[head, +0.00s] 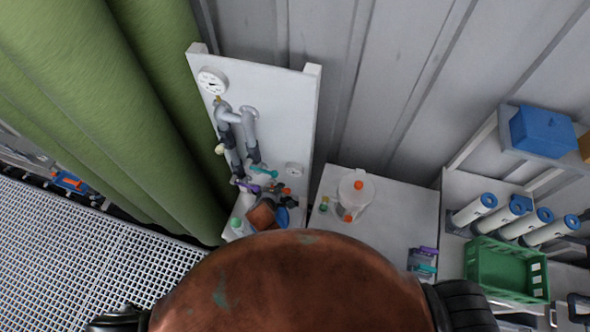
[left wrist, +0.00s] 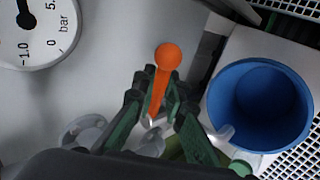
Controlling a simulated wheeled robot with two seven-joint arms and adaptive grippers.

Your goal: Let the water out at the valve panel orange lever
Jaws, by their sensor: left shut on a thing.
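The valve panel (head: 280,110) is a tall pale board with grey pipes and several coloured levers. The orange lever (left wrist: 160,85), with a round orange knob on its end, is in the middle of the left wrist view. My left gripper (left wrist: 157,98) has its dark green fingers on both sides of the lever and is shut on it below the knob. In the head view, my left gripper (head: 275,197) is small and dark at the lower panel. A blue cup (left wrist: 218,105) stands open just right of the gripper in the left wrist view. I cannot see water.
A gauge (left wrist: 40,25) is at the upper left of the left wrist view. Right of the panel, a white table (head: 400,205) holds a clear vessel (head: 354,195) with orange caps. A green crate (head: 505,270) and white cylinders stand farther right. Green membranes (head: 130,110) hang at left.

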